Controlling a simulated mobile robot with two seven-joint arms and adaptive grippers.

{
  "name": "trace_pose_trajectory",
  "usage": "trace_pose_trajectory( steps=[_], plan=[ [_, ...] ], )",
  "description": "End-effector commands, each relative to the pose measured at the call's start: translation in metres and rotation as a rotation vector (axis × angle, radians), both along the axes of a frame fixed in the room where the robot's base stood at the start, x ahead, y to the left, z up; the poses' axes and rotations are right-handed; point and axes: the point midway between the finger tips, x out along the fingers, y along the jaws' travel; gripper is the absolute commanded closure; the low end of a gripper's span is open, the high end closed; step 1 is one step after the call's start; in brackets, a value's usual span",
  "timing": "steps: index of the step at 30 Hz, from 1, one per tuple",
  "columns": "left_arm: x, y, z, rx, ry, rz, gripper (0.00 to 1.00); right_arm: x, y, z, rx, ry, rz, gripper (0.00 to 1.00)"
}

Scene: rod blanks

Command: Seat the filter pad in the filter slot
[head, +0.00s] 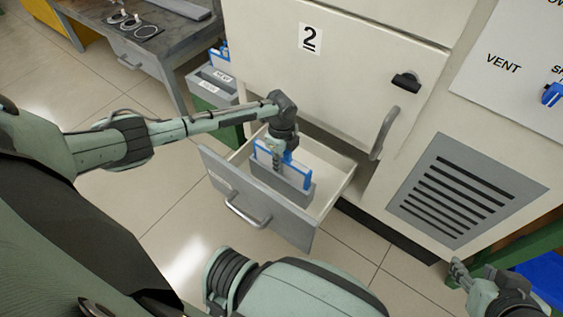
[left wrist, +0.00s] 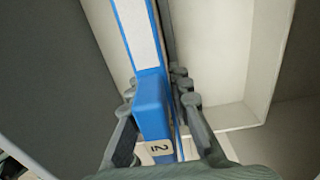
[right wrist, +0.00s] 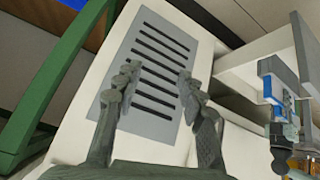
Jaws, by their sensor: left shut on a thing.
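The filter pad (head: 298,175) is a white panel in a blue frame, upright over the open drawer. Its blue grip block, labelled 2, shows in the left wrist view (left wrist: 152,105). My left gripper (head: 277,160) is shut on this block from above. A grey upright holder (head: 288,194), which looks like the filter slot, stands in the drawer at the pad's lower edge. The gripper hides part of the pad, and I cannot tell how deep the pad sits. My right gripper (right wrist: 158,82) is open and empty, in front of the vent grille.
The drawer (head: 335,190) is pulled out from the white cabinet (head: 360,60), its handle (head: 245,215) facing me. A labelled grey box (head: 212,88) with a blue-framed piece stands left of the cabinet. A workbench (head: 165,45) is at upper left. The floor around is clear.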

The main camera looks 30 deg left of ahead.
Motion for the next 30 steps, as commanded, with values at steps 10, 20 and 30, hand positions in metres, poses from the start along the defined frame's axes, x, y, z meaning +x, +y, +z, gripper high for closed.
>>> trace_pose_trajectory(
  steps=[10,20,30],
  plan=[
    [0.000,0.000,-0.003,0.000,0.000,0.000,1.00,0.006,0.006,0.004,0.012,-0.033,0.010,0.60],
    [0.000,0.000,-0.005,0.000,0.000,0.000,1.00,0.011,0.011,0.008,0.023,-0.066,0.021,0.60],
    [0.000,0.000,-0.007,0.000,0.000,0.000,1.00,0.017,0.016,0.012,0.034,-0.098,0.031,0.60]
  ],
)
